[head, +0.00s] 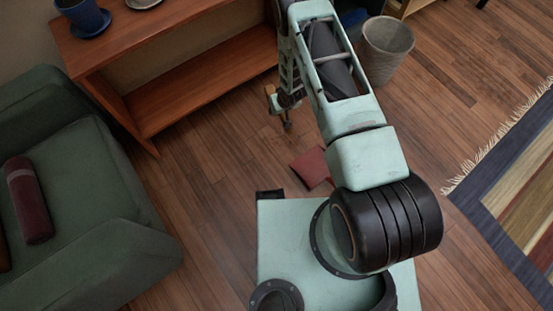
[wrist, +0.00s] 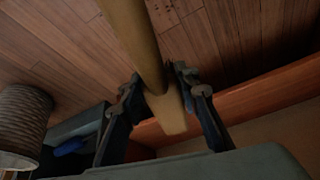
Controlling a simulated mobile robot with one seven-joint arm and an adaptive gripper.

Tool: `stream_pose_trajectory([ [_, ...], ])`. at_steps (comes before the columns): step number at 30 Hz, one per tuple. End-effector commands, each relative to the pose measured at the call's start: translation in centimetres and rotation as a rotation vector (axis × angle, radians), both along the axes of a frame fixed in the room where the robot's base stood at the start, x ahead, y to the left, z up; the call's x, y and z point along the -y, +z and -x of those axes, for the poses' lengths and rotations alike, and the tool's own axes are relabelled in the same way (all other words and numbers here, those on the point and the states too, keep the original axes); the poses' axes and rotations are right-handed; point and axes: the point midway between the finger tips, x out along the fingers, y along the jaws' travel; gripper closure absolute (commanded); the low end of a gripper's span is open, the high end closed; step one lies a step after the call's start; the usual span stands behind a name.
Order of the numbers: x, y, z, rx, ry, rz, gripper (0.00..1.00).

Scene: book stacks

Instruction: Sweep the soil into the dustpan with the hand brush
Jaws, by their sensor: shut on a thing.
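My gripper (wrist: 154,82) is shut on a long tan wooden handle (wrist: 128,28), most likely the hand brush's; no bristles can be made out. In the head view my gripper (head: 286,112) is small, low over the floor in front of the wooden shelf unit, with a bit of tan wood (head: 271,94) beside it. A flat dark red thing (head: 309,166) lies on the floor nearer to me, partly hidden by my arm; I cannot tell whether it is the dustpan. Small dark specks (wrist: 165,12) on the floor in the wrist view may be soil.
A low wooden shelf unit (head: 205,78) stands behind, with a blue pot (head: 84,18) on top. A grey wastebasket (head: 388,50) stands right of my arm. A green armchair (head: 85,205) is at left, a fringed striped rug (head: 515,195) at right.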

Motion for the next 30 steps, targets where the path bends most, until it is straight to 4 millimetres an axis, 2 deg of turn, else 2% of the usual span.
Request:
stream_pose_trajectory([
  [1,-0.3,-4.4,1.1,-0.006,0.028,0.002,0.9],
  [6,-0.8,-13.4,4.4,-0.004,0.13,0.002,0.9],
  [9,-1.1,-17.4,6.1,-0.002,0.185,0.0,0.9],
  [12,-1.2,-20.3,7.5,0.0,0.226,0.0,0.9],
  [15,-1.2,-21.9,8.5,0.001,0.253,-0.001,0.9],
  [18,-1.2,-22.6,8.9,0.003,0.267,-0.001,0.9],
  [23,-1.2,-23.3,9.0,0.003,0.269,-0.002,0.9],
  [30,-1.2,-25.5,9.0,0.002,0.268,-0.002,0.9],
])
